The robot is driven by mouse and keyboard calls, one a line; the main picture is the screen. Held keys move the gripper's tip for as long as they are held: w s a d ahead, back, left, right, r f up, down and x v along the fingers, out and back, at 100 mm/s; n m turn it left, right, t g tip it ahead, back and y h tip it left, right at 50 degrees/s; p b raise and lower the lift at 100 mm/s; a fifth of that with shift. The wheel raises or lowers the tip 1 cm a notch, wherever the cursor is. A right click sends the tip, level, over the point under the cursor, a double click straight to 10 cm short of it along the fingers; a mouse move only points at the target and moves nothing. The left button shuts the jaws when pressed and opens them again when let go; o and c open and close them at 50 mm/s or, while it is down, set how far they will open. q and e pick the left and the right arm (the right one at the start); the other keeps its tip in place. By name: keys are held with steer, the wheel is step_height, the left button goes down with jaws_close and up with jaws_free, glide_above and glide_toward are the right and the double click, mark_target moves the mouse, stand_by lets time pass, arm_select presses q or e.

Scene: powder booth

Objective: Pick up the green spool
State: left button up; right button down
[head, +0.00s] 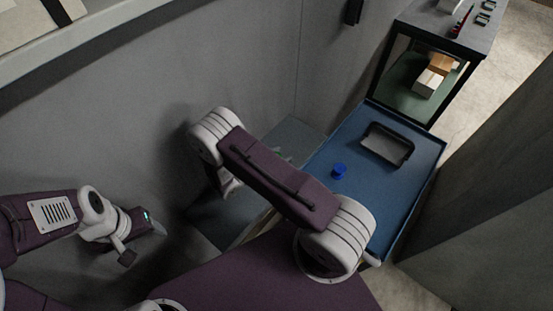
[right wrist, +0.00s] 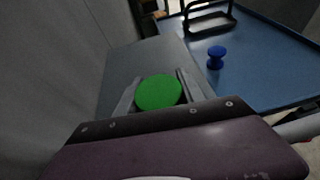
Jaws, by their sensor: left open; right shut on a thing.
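The green spool (right wrist: 159,93) shows in the right wrist view as a round green disc between the two grey fingers of my right gripper (right wrist: 158,82). The fingers are shut on it, one on each side. Its lower part is hidden, so I cannot tell whether it touches the grey surface beneath. In the head view my right arm largely hides this gripper and the spool. My left gripper (head: 144,243) is open and empty at the left of the head view, well apart from the spool.
A dark-framed case (head: 447,28) stands behind the table. Grey booth walls close in the left and right.

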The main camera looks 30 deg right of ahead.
steer(key=shift+r, duration=0.1)
steer(key=shift+w+r, duration=0.1)
steer(key=shift+r, duration=0.2)
step_height(320, 180, up, 3)
steer(key=shift+a+f+b, duration=0.1)
steer(key=shift+b, duration=0.3)
steer(key=s+d+r, duration=0.2)
steer(key=s+r, duration=0.1)
steer(key=s, duration=0.2)
steer(key=s+d+r+p, duration=0.1)
steer(key=s+d+r, duration=0.2)
steer(key=s+r, duration=0.1)
steer(key=shift+s+r+p, duration=0.2)
steer(key=shift+s+p, duration=0.1)
steer(key=shift+s, duration=0.55)
steer(key=shift+a, duration=0.1)
